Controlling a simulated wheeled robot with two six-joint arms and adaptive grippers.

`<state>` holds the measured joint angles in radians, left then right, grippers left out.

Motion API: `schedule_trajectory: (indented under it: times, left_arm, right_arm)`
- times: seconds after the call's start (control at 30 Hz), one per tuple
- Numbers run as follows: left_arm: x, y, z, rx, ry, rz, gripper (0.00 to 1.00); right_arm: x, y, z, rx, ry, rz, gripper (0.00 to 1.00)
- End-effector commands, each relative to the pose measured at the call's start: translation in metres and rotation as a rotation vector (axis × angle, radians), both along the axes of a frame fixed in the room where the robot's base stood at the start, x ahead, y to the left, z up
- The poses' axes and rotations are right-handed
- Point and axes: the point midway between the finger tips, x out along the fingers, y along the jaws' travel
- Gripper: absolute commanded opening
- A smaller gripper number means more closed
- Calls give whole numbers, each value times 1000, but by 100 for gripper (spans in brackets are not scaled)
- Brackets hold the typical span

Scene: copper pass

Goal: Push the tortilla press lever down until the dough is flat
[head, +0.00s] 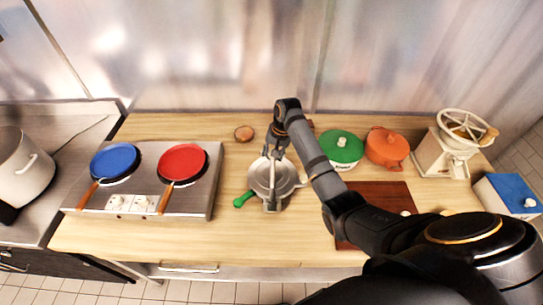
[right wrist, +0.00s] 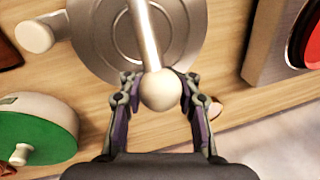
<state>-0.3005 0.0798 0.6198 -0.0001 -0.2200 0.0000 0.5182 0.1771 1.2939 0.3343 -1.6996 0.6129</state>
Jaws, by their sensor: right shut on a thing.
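The silver tortilla press (head: 267,181) stands on the wooden counter near the middle of the head view. In the right wrist view its round metal plate (right wrist: 190,25) fills the upper middle, with the lever bar (right wrist: 147,38) running over it to a pale round knob (right wrist: 160,90). My right gripper (right wrist: 160,82) is shut on the knob, a finger on each side. In the head view my right gripper (head: 274,153) is at the far side of the press and partly hides it. No dough shows. My left gripper is not in view.
A cooktop (head: 138,203) with a blue pan (head: 114,160) and a red pan (head: 182,163) is left. A green handle (head: 243,199) is at the press's front left. A green pot (head: 341,148), an orange pot (head: 386,147) and a brown board (head: 385,191) are right. A small brown bowl (head: 244,133) is behind.

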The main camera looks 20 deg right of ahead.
Motion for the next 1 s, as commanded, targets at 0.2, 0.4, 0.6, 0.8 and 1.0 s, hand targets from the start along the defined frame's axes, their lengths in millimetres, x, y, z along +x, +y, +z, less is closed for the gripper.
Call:
schedule_trajectory:
  times: [0.2,0.4,0.6,0.8,1.0]
  left_arm:
    - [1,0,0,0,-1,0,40]
    - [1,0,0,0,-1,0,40]
    - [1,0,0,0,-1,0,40]
    - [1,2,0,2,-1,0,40]
    - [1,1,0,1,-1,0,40]
  right_arm:
    - [1,-3,2,-7,-4,-3,33]
    - [1,-2,1,-3,-2,-2,57]
    - [0,-1,1,-2,-1,0,57]
    - [0,-3,13,-3,-5,-1,57]
    - [-5,-12,59,-4,-8,-2,57]
